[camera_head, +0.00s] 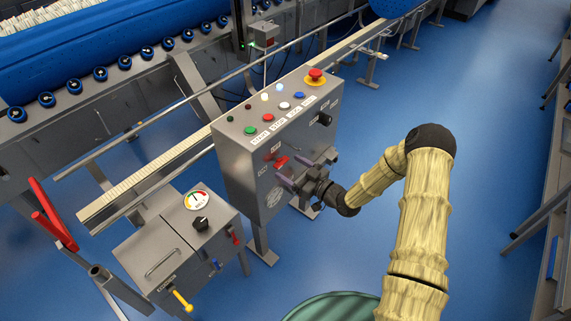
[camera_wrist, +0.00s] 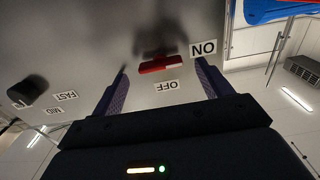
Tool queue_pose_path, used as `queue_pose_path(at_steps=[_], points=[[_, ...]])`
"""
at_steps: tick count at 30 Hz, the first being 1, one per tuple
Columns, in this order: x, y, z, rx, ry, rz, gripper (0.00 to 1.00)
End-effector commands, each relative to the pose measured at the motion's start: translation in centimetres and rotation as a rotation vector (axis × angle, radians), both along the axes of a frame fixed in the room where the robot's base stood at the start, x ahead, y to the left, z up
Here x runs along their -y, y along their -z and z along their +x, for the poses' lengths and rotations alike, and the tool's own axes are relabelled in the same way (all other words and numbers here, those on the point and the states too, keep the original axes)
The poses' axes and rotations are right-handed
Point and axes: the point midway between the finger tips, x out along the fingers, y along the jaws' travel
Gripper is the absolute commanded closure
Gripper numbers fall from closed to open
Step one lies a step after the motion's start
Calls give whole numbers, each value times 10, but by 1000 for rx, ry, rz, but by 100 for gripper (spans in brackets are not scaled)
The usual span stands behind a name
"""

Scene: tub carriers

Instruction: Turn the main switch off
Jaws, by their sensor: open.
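The main switch is a red lever with a white end (camera_wrist: 152,66) on the front of the grey control box (camera_head: 234,163). In the wrist view it lies nearly level, its white end to the right, towards the upside-down ON label (camera_wrist: 203,49). The OFF label (camera_wrist: 167,86) sits just below it. In the head view the red lever (camera_head: 279,163) shows beside my gripper (camera_head: 292,171). My gripper is open, with its two purple fingers on either side of the lever in the wrist view. I cannot tell whether either finger touches it.
A black speed knob (camera_wrist: 27,92) with FAST and MID labels sits left in the wrist view. A red emergency button (camera_head: 315,75) and several coloured buttons are on top of the box. A smaller box (camera_head: 172,248) stands at left. Blue floor (camera_head: 490,110) is clear at right.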

Motion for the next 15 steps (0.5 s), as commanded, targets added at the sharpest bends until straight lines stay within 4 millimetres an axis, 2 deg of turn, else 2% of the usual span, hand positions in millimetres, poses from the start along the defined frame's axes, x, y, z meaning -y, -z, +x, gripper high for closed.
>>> queue_pose_path(at_steps=[1,6,15], points=[[-8,-1,5,1,-2,0,22],[-21,0,16,-1,-2,-1,22],[-24,0,18,0,0,0,22]])
